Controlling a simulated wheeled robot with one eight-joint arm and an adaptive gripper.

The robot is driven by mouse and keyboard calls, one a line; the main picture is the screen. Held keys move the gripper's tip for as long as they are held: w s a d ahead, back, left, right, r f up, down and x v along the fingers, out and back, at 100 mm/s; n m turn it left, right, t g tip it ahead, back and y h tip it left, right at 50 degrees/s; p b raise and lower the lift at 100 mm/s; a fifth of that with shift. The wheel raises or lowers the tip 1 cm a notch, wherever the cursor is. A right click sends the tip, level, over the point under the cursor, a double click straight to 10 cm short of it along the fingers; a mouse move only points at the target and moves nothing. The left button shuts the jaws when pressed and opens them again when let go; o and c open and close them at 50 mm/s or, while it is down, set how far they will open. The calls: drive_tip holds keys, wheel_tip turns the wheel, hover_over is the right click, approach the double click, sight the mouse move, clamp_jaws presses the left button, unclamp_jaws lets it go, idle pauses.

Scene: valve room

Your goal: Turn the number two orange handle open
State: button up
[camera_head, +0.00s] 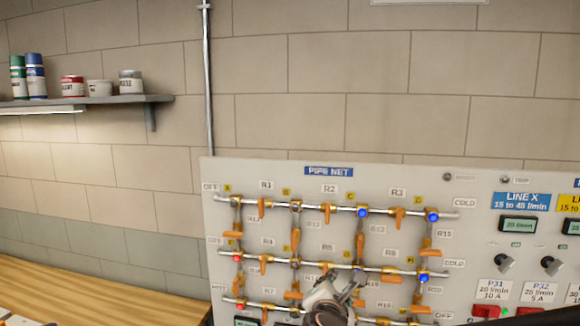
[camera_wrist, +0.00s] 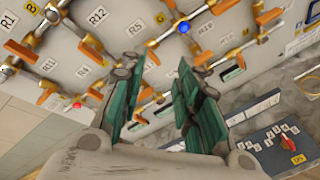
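The pipe net panel (camera_head: 280,177) fills the lower right of the head view. The R2 label (camera_head: 329,188) is in its top row. The orange handle (camera_head: 327,213) below that label points up and down, across its level pipe. My gripper (camera_head: 346,284) is in front of the panel's lower middle, below that handle and apart from it. In the wrist view my gripper (camera_wrist: 158,72) has its green fingers spread, with nothing held between them. I cannot make out the R2 handle in the wrist view.
Several other orange handles sit close by on the pipes, such as the R1 handle (camera_head: 261,208) and R3 handle (camera_head: 399,217). Blue light (camera_head: 362,212) and red light (camera_head: 239,258) mark some joints. A wooden bench (camera_head: 95,270) stands left; a shelf (camera_head: 85,102) holds cans.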

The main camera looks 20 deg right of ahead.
sight(327, 210)
drive_tip(key=w+r+n+t+h+p, duration=0.1)
drive_tip(key=w+r+n+t+p, duration=0.35)
drive_tip(key=r+n, duration=0.6)
drive_tip(key=shift+m+g, duration=0.25)
drive_tip(key=shift+g, duration=0.3)
drive_tip(key=p+x, duration=0.1)
drive_tip(key=x, duration=0.3)
drive_tip(key=p+x, duration=0.1)
drive_tip(key=x, duration=0.4)
drive_tip(key=p+x, duration=0.1)
drive_tip(key=x, duration=0.3)
drive_tip(key=shift+w+a+r, duration=0.1)
drive_tip(key=shift+w+r, duration=0.3)
drive_tip(key=shift+w, duration=0.05)
clamp_jaws()
